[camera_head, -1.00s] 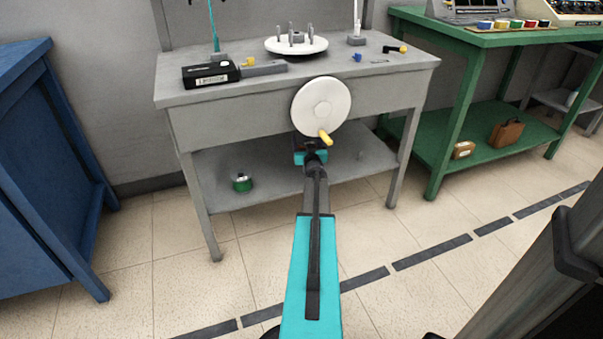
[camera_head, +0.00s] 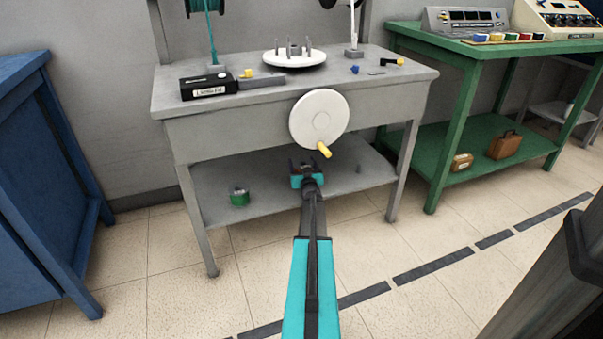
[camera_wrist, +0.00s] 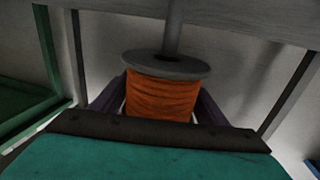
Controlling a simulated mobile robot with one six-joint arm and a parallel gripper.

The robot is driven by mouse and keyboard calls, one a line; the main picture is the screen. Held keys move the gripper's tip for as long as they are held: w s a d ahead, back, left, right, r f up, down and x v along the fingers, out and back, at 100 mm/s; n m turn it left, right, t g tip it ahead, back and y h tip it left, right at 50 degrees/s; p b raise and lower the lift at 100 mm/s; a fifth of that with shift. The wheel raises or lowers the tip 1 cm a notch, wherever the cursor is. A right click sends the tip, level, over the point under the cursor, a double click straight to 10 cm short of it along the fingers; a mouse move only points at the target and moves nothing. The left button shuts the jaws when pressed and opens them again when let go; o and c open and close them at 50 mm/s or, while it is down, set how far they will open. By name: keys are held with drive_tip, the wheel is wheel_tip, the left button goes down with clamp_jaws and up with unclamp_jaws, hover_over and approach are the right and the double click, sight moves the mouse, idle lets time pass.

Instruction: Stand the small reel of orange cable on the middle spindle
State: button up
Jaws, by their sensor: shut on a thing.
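My gripper (camera_head: 306,167) is over the lower shelf (camera_head: 275,205) of the grey bench, between the green reel (camera_head: 239,197) at left and a bare short post (camera_head: 359,168) at right. In the wrist view, which looks upside down, the small reel of orange cable (camera_wrist: 162,95) sits between my gripper's fingers, which are shut on it. A grey post (camera_wrist: 173,30) runs to the middle of the reel's grey flange (camera_wrist: 168,65) from the shelf side. I cannot tell how far the post is inside the reel. My gripper hides the reel in the head view.
A white disc with a yellow handle (camera_head: 319,118) hangs on the bench front just above my gripper. The bench top (camera_head: 330,82) holds a black box (camera_head: 209,87) and a white turntable (camera_head: 294,60). A green table (camera_head: 475,155) stands at right, a blue cabinet (camera_head: 45,190) at left.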

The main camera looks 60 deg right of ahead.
drive_tip(key=shift+f+b, duration=1)
drive_tip(key=shift+f, duration=1.4)
drive_tip(key=shift+f, duration=0.15)
drive_tip(key=o, duration=1.3)
drive_tip(key=shift+a+r, duration=0.1)
drive_tip(key=shift+r, duration=0.1)
drive_tip(key=shift+p+v, duration=1.6)
drive_tip(key=shift+v, duration=4.4)
drive_tip(key=shift+f, duration=0.1)
